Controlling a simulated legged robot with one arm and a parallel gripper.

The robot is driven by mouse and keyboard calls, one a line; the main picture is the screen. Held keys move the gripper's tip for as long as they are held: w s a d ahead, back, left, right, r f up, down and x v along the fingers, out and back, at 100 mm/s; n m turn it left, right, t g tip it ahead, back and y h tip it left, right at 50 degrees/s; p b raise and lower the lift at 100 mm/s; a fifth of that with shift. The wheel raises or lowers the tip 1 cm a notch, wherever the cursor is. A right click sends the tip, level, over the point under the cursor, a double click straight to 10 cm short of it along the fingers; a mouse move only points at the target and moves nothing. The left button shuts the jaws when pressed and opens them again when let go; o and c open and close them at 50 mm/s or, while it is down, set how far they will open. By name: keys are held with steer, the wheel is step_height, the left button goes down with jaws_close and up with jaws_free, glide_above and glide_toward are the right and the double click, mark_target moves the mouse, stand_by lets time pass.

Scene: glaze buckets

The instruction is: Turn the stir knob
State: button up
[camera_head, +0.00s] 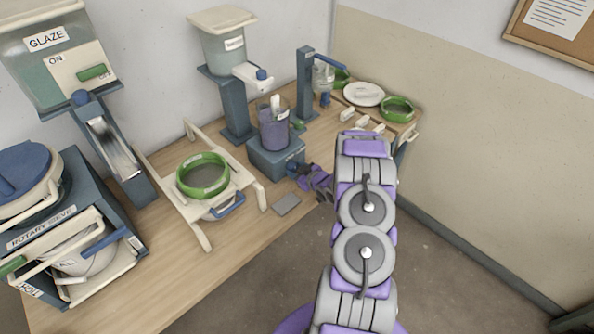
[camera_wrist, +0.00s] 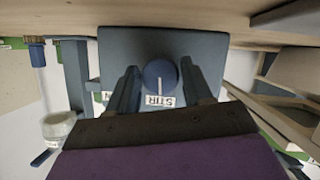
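The round dark blue stir knob (camera_wrist: 160,72) is on the front of the blue-grey stirrer base (camera_wrist: 215,50), with a white mark pointing to the STIR label (camera_wrist: 160,100) below it in the wrist view. My gripper (camera_wrist: 160,80) is open, with one finger on each side of the knob; I cannot tell whether they touch it. In the head view, the stirrer base (camera_head: 268,160) carries a purple-grey vessel (camera_head: 273,131). My gripper (camera_head: 298,171) is at the base's front right there, and the knob cannot be made out.
A white stand with a green ring (camera_head: 203,175) is to the left, and a small grey plate (camera_head: 286,204) lies at the table's front edge. A blue post (camera_head: 305,85) and white dish (camera_head: 363,93) are behind right. Floor in front of the table is open.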

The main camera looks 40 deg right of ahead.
steer(key=c, duration=0.7)
steer(key=shift+o, duration=0.2)
steer(key=shift+r+p, duration=0.1)
steer(key=shift+p, duration=0.3)
steer(key=m+p, duration=0.1)
steer(key=p, duration=0.1)
steer(key=shift+d+r+y+p, duration=0.1)
steer(key=shift+y+p, duration=0.25)
steer(key=shift+y, duration=0.05)
steer(key=m+y+p, duration=0.1)
steer(key=m+p, duration=0.1)
steer(key=shift+d+m+y, duration=0.2)
steer(key=shift+m+y, duration=0.2)
steer(key=shift+f+m+y, duration=0.3)
steer(key=shift+m+y, duration=0.5)
steer(key=shift+m, duration=0.4)
steer(key=m+y+b, duration=0.2)
steer(key=m, duration=0.1)
steer(key=shift+d+f+b, duration=0.1)
steer(key=shift+f+b, duration=0.05)
steer(key=shift+b, duration=0.2)
steer(key=m+t+y+b, duration=0.1)
steer(key=m, duration=0.1)
steer(key=m+y+b, duration=0.1)
steer(key=m, duration=0.1)
steer(key=shift+d+m+t+b, duration=0.1)
steer(key=shift+m+t+b, duration=0.25)
steer(key=shift+m+t, duration=0.05)
